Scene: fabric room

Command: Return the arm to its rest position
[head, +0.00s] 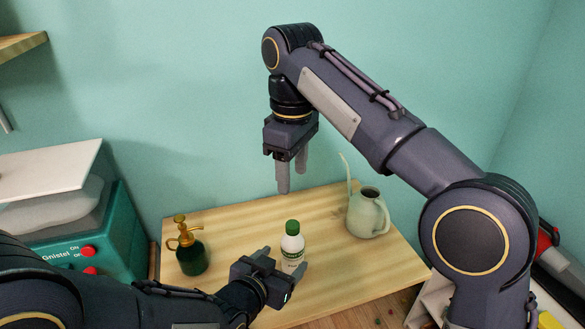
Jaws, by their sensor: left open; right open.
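My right gripper (291,172) hangs from the raised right arm, fingers pointing down, above the back part of the wooden table (330,220). It is open and empty, well clear of the things on the table. My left gripper (282,263) is low at the front of the table, open, with its fingers beside a white bottle with a green cap (292,245). The bottle stands upright. I cannot tell whether the fingers touch it.
A dark green spray bottle with a brass pump (190,254) stands at the table's left. A pale green watering can (368,214) stands at the back right. A teal machine (105,240) with red buttons is at the left. A wooden shelf (20,45) juts out top left.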

